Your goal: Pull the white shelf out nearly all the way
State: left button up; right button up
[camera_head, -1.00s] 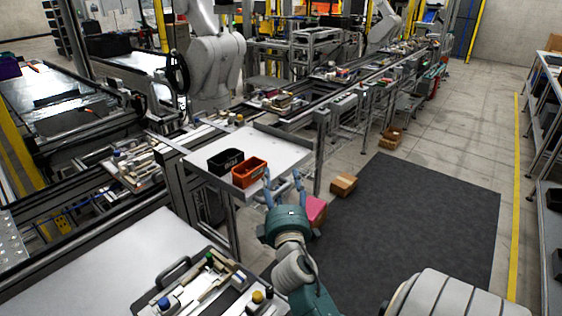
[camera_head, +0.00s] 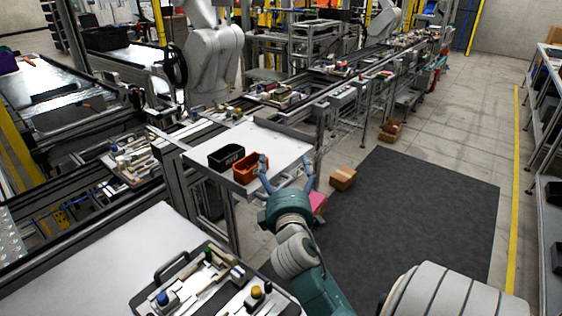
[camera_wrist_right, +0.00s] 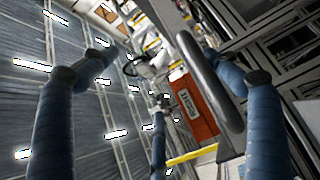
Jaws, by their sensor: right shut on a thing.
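The white shelf (camera_head: 283,141) stands out from the grey frame in the middle of the head view. A black bin (camera_head: 226,156) and an orange bin (camera_head: 245,174) sit on it near its left front edge. My right gripper (camera_head: 285,163) is at the shelf's front edge, beside the orange bin, and is shut on the shelf. In the right wrist view its blue fingers (camera_wrist_right: 170,75) flank a grey handle bar (camera_wrist_right: 210,80), with the orange bin (camera_wrist_right: 190,105) behind it. The exact contact is hard to see. My left gripper is not in view.
A cardboard box (camera_head: 342,178) and a pink box (camera_head: 318,203) lie on the floor right of the shelf. A dark mat (camera_head: 415,215) leaves free floor there. A tray of parts (camera_head: 205,285) rests on the white table (camera_head: 100,260) in front.

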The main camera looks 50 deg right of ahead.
jog(key=shift+s+a+r, duration=0.1)
jog(key=shift+a+r, duration=0.35)
jog(key=shift+r, duration=0.2)
jog(key=shift+c, duration=1.4)
jog(key=shift+s+a+f, duration=0.1)
jog(key=shift+s+a, duration=0.05)
jog(key=shift+a, duration=0.1)
jog(key=shift+c, duration=0.5)
jog(key=shift+b+v, duration=0.3)
jog(key=shift+v, duration=0.65)
jog(key=shift+c, duration=0.4)
jog(key=shift+v, duration=0.8)
jog(key=shift+c, duration=0.5)
jog(key=shift+t, duration=0.3)
jog(key=b+v, duration=0.1)
jog(key=v, duration=0.3)
jog(key=shift+s+a+r, duration=0.25)
jog(key=shift+s+a, duration=0.05)
jog(key=shift+a, duration=0.05)
jog(key=shift+c, duration=0.8)
jog(key=shift+s+a+f+b, duration=0.25)
jog(key=shift+s+a+b, duration=0.1)
jog(key=shift+s+b, duration=0.1)
jog(key=shift+s+a+f+b, duration=0.3)
jog(key=shift+s+a, duration=0.1)
jog(key=shift+s, duration=0.1)
